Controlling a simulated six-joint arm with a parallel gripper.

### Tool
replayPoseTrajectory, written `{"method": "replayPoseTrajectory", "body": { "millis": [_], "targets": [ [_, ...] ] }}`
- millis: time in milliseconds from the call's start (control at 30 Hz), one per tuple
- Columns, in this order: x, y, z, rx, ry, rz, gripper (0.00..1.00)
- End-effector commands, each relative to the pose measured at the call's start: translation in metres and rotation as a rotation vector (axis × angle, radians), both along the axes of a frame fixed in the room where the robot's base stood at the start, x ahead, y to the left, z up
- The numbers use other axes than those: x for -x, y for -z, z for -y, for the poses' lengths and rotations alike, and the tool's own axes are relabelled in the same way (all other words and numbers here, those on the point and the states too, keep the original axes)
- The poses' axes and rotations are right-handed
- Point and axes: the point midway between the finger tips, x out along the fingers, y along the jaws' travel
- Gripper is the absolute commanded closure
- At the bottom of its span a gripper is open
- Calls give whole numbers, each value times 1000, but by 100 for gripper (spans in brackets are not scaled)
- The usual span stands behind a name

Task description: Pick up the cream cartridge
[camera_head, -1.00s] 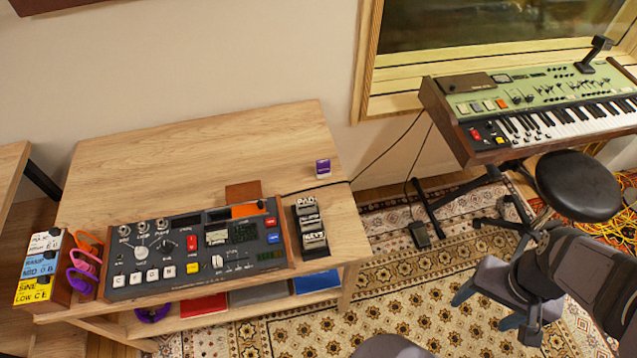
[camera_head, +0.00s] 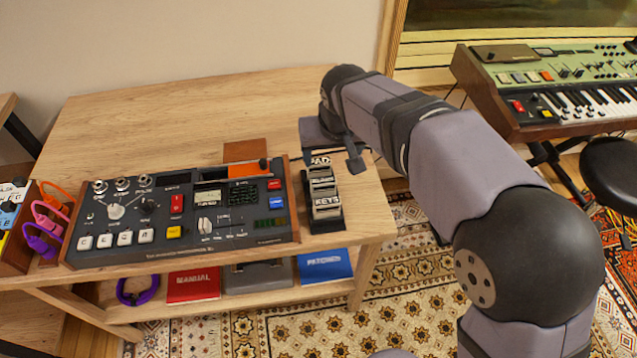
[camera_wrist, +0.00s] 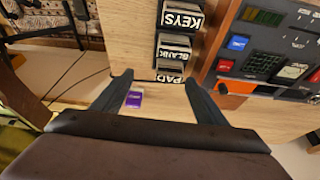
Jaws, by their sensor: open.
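A dark rack (camera_head: 327,222) holds several pale-labelled cartridges; their shade is hard to tell, so I cannot say which is cream. The nearest reads KEYS (camera_head: 327,203), with BLANK behind it and PAD (camera_head: 319,159) farthest back. The wrist view also shows KEYS (camera_wrist: 181,17), BLANK (camera_wrist: 175,50) and part of PAD (camera_wrist: 177,79). My gripper (camera_wrist: 158,82) is open and empty above the table by the PAD end of the rack. A small purple cartridge (camera_wrist: 134,98) lies on the table near the left finger; my arm hides it in the head view.
A control console (camera_head: 185,219) with knobs and keys stands left of the rack, on the wooden table (camera_head: 190,115). Purple, pink and orange looped items (camera_head: 45,215) stand at its left. Books lie on the lower shelf. A thin cable runs behind the rack. The table's back is clear.

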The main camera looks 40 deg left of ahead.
Motion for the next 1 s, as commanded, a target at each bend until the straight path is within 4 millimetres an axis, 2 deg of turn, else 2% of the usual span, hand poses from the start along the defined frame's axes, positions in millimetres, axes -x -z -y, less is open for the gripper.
{"method": "replayPoseTrajectory", "body": {
  "millis": [33, 133, 267, 500, 733, 1000],
  "targets": [
    [5, 5, -9, -5, -14, 5, 34],
    [9, 4, -18, -12, -26, 9, 34],
    [9, 5, -20, -12, -27, 9, 34],
    [4, 21, -23, -11, -27, 8, 34],
    [2, 26, -25, -11, -27, 9, 34],
    [-4, 57, -31, -9, -25, 7, 34]
  ]
}}
